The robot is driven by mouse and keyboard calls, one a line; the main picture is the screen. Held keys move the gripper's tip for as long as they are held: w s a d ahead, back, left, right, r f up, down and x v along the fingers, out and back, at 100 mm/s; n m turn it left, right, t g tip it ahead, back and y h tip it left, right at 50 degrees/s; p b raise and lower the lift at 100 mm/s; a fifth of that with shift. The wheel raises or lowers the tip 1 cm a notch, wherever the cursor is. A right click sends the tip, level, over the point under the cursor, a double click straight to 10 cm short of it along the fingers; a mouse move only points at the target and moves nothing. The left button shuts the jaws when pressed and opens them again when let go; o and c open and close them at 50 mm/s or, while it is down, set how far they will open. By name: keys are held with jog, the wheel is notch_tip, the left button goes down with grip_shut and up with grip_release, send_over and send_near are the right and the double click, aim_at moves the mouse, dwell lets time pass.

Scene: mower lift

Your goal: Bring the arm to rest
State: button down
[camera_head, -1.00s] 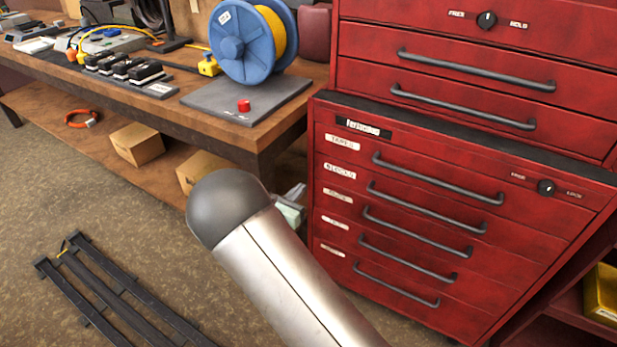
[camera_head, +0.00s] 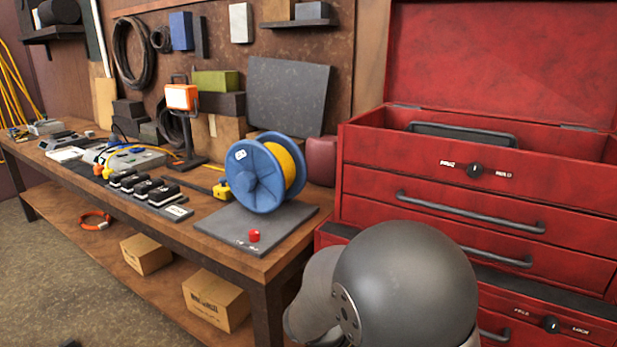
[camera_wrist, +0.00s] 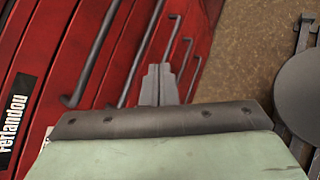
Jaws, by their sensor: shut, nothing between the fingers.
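My gripper (camera_wrist: 159,84) shows in the wrist view, with its two grey fingers together and nothing between them. Its pale green housing fills the bottom of that view. The fingers point toward the front of the red tool chest (camera_wrist: 60,50); I cannot tell the exact gap. In the head view my arm's grey rounded links stand low in front of the tool chest (camera_head: 395,170), and the gripper itself is hidden there.
The wooden workbench (camera_head: 285,248) runs along the left, with a blue cable reel (camera_head: 258,180) on a grey plate (camera_head: 215,228). Cardboard boxes (camera_head: 215,300) sit on its lower shelf. Open floor (camera_head: 60,290) lies at the front left. Drawer handles (camera_head: 470,212) stick out from the chest.

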jog(key=s+a+r+m+g+y+p, duration=0.1)
jog(key=s+r+m+y+p, duration=0.3)
jog(key=s+r+m, duration=0.3)
jog(key=s+a+r+m+g+y+p, duration=0.1)
jog(key=s+r+m+y+p, duration=0.3)
jog(key=s, duration=0.7)
jog(key=shift+r+m+y, duration=1.4)
jog(key=shift+m+y, duration=0.2)
jog(key=shift+s, duration=0.1)
